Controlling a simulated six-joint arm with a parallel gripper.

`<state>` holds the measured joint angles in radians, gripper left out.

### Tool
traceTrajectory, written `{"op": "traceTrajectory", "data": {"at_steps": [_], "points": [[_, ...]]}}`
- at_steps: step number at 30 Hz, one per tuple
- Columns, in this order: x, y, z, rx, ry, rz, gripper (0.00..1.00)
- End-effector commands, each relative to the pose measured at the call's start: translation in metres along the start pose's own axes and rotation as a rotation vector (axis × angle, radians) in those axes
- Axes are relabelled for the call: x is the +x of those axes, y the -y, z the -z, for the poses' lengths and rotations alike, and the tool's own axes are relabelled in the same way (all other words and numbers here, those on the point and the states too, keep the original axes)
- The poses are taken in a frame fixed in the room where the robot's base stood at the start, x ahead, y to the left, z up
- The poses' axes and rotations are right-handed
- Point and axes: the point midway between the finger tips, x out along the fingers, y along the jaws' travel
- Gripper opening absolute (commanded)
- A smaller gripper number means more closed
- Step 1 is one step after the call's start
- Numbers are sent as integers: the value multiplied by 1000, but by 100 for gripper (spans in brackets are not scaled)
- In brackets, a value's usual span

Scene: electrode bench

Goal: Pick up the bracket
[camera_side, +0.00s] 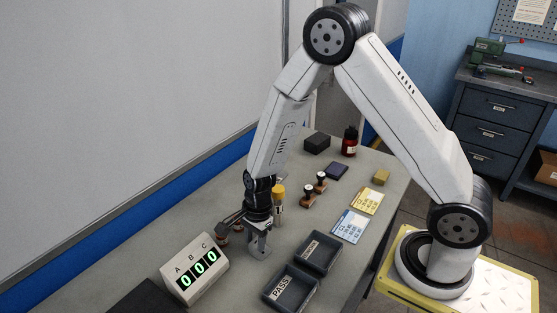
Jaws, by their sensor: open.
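My gripper (257,219) is at the end of the white arm, pointing down low over the bench, left of the trays. A grey metal piece that looks like the bracket (260,249) stands on the bench directly below it. The gripper's dark body covers the top of this piece. The jaws are open, but I cannot make out each finger or whether they touch the piece.
A yellow-capped cylinder (279,204) stands close to the right of my gripper. Two dark trays (317,252) (290,288) and a display reading 000 (195,268) are nearer the camera.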

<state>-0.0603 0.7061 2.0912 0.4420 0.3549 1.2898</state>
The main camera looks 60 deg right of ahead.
Motion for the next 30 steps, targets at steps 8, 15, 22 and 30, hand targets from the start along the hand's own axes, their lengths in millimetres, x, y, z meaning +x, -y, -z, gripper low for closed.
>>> {"op": "traceTrajectory", "data": {"at_steps": [8, 15, 22, 30], "points": [[0, 0, 0, 0, 0, 0, 20], [0, 0, 0, 0, 0, 0, 0], [0, 0, 0, 0, 0, 0, 0], [-9, 1, -2, 0, 1, 2, 0]]}}
